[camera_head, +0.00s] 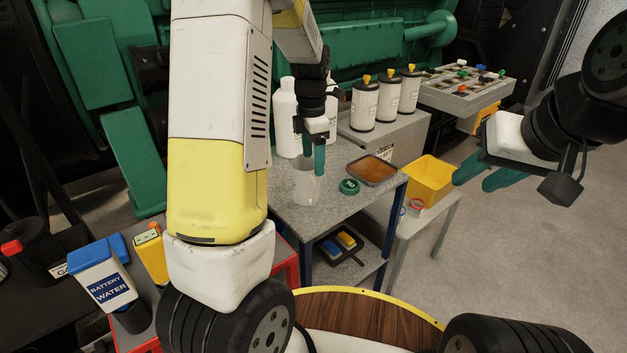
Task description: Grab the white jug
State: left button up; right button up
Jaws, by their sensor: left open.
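A small white, translucent jug (306,188) stands on the grey metal table (335,208). My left gripper (314,170) points down right at the jug, with its teal fingers at the jug's rim. It is open; I cannot tell whether the fingers touch the jug or go around it. Taller white bottles (286,120) stand behind on the same table, partly hidden by my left arm and gripper. My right gripper (477,182) is at the right, over the floor, with its teal fingers apart and empty.
A green lid (349,187) and a tray of brown liquid (372,171) lie right of the jug. White canisters with yellow caps (388,97) stand behind. A yellow bin (428,180) is at right. A battery water jug (104,281) is at lower left. The right floor is clear.

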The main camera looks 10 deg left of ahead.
aim_at(311, 202)
pick_arm(q)
jog(key=shift+w+a+f+n, duration=0.1)
jog(key=shift+a+f+n, duration=0.1)
jog(key=shift+f+n, duration=0.75)
jog(key=f, duration=1.2)
jog(key=shift+a+f, duration=0.1)
jog(key=shift+a, duration=0.1)
grip_shut()
